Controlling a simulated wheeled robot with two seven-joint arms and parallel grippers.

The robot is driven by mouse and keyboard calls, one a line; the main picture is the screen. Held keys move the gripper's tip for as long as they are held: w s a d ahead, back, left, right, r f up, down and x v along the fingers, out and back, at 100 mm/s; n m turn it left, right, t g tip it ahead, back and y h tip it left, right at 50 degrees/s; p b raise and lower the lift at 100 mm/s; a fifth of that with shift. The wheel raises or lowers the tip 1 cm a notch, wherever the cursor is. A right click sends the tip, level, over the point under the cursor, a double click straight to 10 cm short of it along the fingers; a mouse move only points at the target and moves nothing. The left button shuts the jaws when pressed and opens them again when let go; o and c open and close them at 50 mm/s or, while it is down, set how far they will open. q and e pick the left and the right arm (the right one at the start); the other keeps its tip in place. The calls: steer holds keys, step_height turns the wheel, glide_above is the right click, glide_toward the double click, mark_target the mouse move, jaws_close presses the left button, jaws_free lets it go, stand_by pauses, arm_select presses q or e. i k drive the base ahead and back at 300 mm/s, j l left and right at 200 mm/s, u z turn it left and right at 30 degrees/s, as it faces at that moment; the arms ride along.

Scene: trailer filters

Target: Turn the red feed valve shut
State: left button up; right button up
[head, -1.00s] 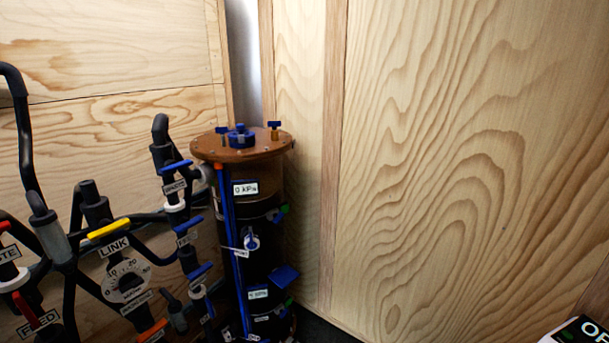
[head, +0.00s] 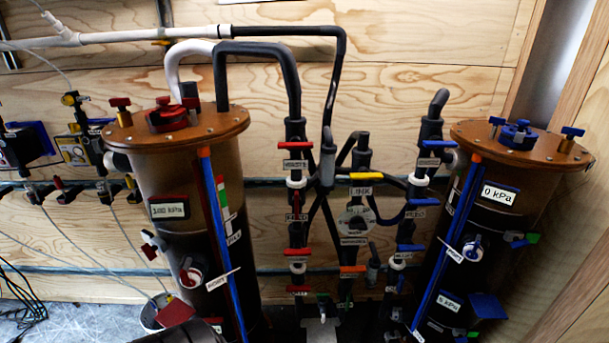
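The red feed valve is in the middle of the head view, on the left dark vertical pipe between the two tanks. Its red handle (head: 296,200) appears to stand upright, along the pipe, above the FEED label (head: 297,217). Above it a red handle (head: 295,145) lies crosswise over the WASTE label. Below it another red handle (head: 297,252) lies crosswise. Neither of my grippers can be made out in view. A dark shape at the bottom edge, left of middle, is too cut off to identify.
A brown tank with red fittings (head: 160,230) stands left of the pipes. A similar tank with blue fittings (head: 455,250) stands right. A yellow LINK handle (head: 366,176) and a round gauge (head: 356,219) sit right of the feed valve. Black cables (head: 22,298) lie at lower left.

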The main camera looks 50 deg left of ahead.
mark_target(296, 200)
steer(key=u, duration=1.65)
